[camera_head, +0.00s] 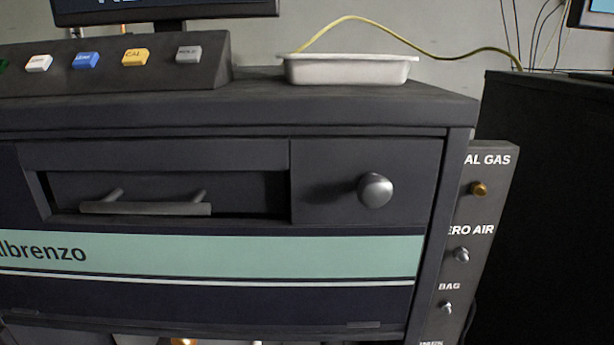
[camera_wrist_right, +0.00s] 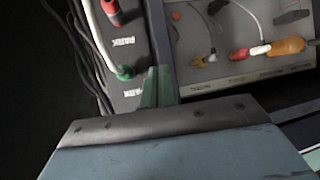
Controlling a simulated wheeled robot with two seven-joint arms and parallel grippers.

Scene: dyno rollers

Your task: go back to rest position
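Neither gripper nor arm shows in the head view. In the right wrist view a broad blue-grey block (camera_wrist_right: 175,155) with a dark bolted edge fills the bottom. I cannot tell whether it is part of my right gripper. A dark cabinet (camera_head: 465,110) with a teal stripe stands ahead in the head view.
A white tray (camera_head: 348,70) and a button console (camera_head: 215,65) sit on the cabinet top. A round knob (camera_head: 375,190) and a handle (camera_head: 145,207) are on its front. A side panel (camera_head: 490,215) stands at right. Plugs and hoses, including a green plug (camera_wrist_right: 124,72), crowd the wrist view.

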